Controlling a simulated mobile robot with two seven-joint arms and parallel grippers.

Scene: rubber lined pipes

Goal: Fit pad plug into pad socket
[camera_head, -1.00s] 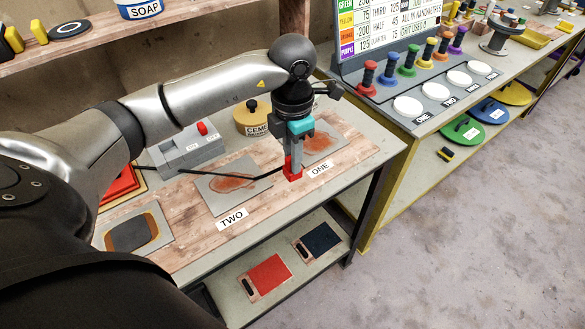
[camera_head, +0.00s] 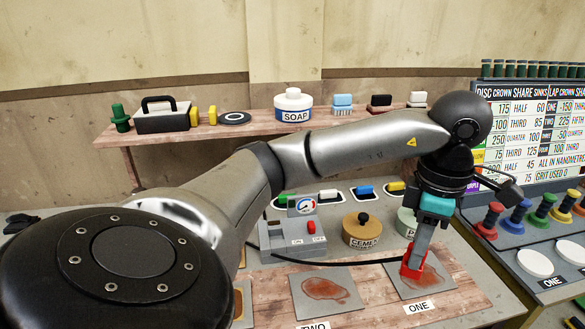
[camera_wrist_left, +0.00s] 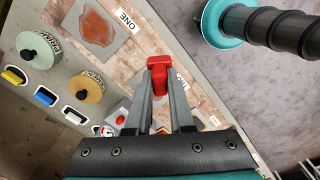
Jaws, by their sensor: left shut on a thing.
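My left gripper (camera_head: 412,262) is shut on a red piece (camera_head: 427,270), which I take to be the pad plug, with a black cable (camera_head: 350,263) trailing from it to the left. In the head view it appears over the grey plate (camera_head: 402,288) behind the ONE label. In the left wrist view the red piece (camera_wrist_left: 158,64) sits between the two finger tips (camera_wrist_left: 160,80). A grey box with a gauge and red knob (camera_head: 303,228) stands on the bench to the left. I cannot make out the pad socket for certain. My right gripper is not in view.
A cement tin (camera_head: 362,232) and a pale green tin (camera_head: 407,222) stand behind the plates. A second stained plate (camera_head: 325,290) lies behind the TWO label. A shelf (camera_head: 210,133) with a soap tub (camera_head: 293,105) runs behind. A knobbed rack (camera_head: 515,215) stands right.

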